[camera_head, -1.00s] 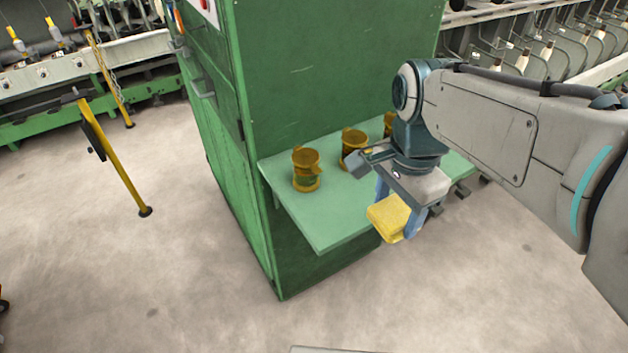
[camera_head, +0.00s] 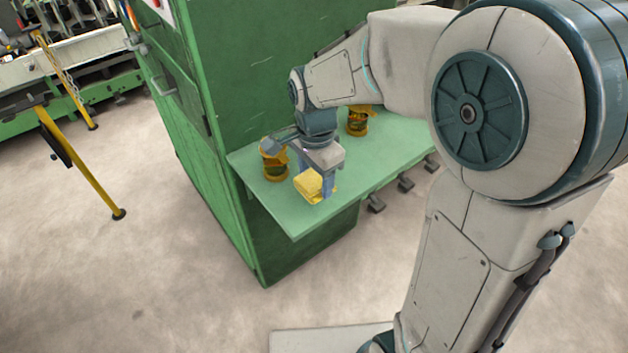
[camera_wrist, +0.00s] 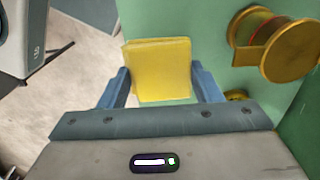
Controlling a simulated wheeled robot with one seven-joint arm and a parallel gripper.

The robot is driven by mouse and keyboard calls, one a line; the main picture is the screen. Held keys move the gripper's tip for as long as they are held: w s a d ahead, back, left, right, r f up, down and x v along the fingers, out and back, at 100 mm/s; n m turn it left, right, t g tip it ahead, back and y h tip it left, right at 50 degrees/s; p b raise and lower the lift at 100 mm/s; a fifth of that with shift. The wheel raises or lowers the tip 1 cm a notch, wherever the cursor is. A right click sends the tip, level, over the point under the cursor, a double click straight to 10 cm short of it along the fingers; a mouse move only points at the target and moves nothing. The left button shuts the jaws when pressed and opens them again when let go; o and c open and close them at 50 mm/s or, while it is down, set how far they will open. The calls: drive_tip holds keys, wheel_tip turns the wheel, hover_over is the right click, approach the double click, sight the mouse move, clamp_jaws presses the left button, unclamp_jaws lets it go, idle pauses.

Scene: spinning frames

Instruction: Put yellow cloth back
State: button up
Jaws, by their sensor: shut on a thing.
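The yellow cloth (camera_head: 309,186) is a folded block over the green shelf (camera_head: 296,222). It also shows in the wrist view (camera_wrist: 160,68) between the two blue fingers. My gripper (camera_head: 318,187) is shut on the cloth, one finger at each side, and points down over the front left part of the shelf. In the wrist view my gripper (camera_wrist: 160,88) covers the near edge of the cloth. I cannot tell whether the cloth touches the shelf or hangs just above it.
A brass-coloured spool (camera_head: 275,160) stands on the shelf just left of my gripper, and another (camera_head: 357,121) stands farther right. The tall green cabinet (camera_head: 262,70) rises behind the shelf. A yellow post (camera_head: 85,165) stands at the left. The shelf's front left corner is bare.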

sight(315, 190)
drive_tip(key=shift+w+f+p, duration=0.1)
drive_tip(key=shift+f+p, duration=0.35)
drive_tip(key=shift+f, duration=1.65)
drive_tip(key=shift+f, duration=0.2)
drive_tip(key=o, duration=0.9)
drive_tip(key=shift+o, duration=0.2)
drive_tip(key=shift+r, duration=0.1)
